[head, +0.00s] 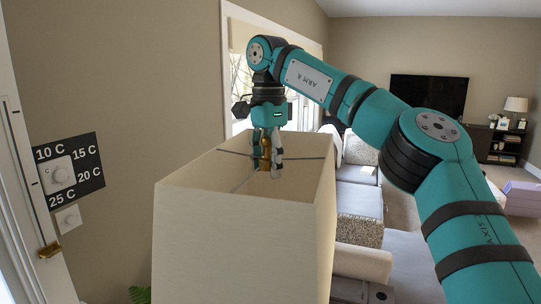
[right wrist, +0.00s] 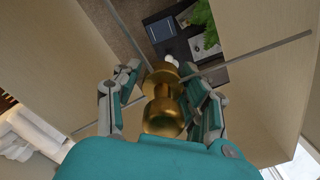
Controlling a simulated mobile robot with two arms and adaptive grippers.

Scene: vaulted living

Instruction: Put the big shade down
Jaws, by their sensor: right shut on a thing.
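The big shade (head: 235,235) is a cream, square, tapering lampshade with an open top, upright in the middle of the head view. Thin metal rods cross its top opening and meet at a brass finial (head: 265,150). My right gripper (head: 266,172) reaches down into the opening and is shut on the brass finial. In the right wrist view the finial (right wrist: 163,105) sits between the two fingers (right wrist: 160,85), with the shade's inner walls (right wrist: 265,75) around it. What is under the shade is hidden in the head view. My left gripper is not in view.
A wall panel with temperature marks (head: 68,172) is at left, beside a door edge. A grey sofa (head: 360,200) stands behind the shade at right. Through the shade, the right wrist view shows a dark surface with a book (right wrist: 162,27) and a green plant (right wrist: 205,28).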

